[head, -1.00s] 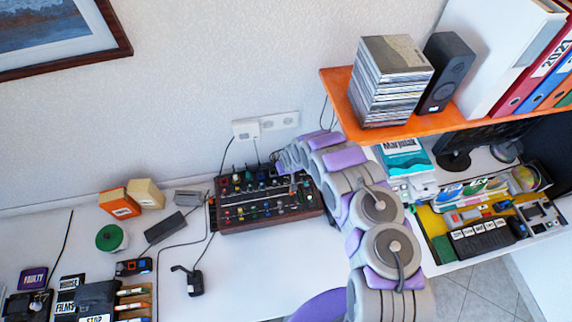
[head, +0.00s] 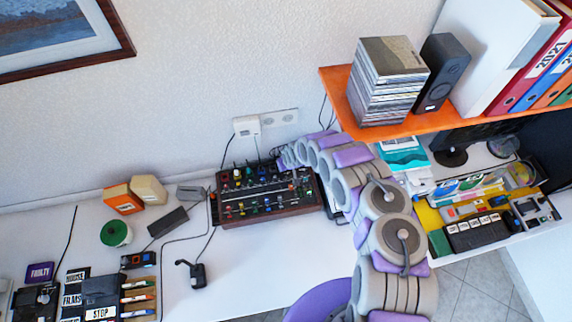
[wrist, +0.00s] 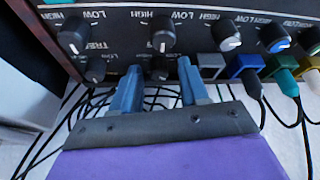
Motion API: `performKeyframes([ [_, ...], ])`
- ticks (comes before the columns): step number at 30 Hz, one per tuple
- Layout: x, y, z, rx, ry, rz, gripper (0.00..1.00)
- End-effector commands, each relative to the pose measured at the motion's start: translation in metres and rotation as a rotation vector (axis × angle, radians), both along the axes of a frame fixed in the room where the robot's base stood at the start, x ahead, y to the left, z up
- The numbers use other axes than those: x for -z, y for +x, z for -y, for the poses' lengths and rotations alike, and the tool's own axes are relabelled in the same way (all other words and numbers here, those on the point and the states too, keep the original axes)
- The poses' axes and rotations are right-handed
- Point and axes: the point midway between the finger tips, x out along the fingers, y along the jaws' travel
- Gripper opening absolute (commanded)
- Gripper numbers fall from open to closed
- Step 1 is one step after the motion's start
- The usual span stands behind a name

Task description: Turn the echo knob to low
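The brown-sided device with many knobs (head: 268,205) sits on the white desk against the wall. In the wrist view its black panel (wrist: 215,15) appears upside down, with black white-marked knobs and LOW and HIGH labels. I cannot read an echo label. My gripper (wrist: 158,84) is open, its two blue fingers apart just below the panel knobs. A small dark lower-row knob (wrist: 160,68) shows between the fingertips, under a larger knob (wrist: 162,35); contact cannot be told. In the head view my gripper is hidden at the device's far side.
Coloured plugs (wrist: 249,66) and cables sit right of the fingers, with more cables below. A wall socket (head: 247,126) is behind the device. An orange shelf (head: 345,100) with discs overhangs at right.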

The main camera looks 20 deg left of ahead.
Motion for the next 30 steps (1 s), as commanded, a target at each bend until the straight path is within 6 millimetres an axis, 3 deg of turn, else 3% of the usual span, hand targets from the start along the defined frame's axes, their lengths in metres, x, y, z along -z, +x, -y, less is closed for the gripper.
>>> performKeyframes([
  [11,-0.008,0.000,0.003,0.003,0.002,0.001,0.47],
  [30,-0.077,-0.020,0.023,0.003,0.000,0.001,0.47],
])
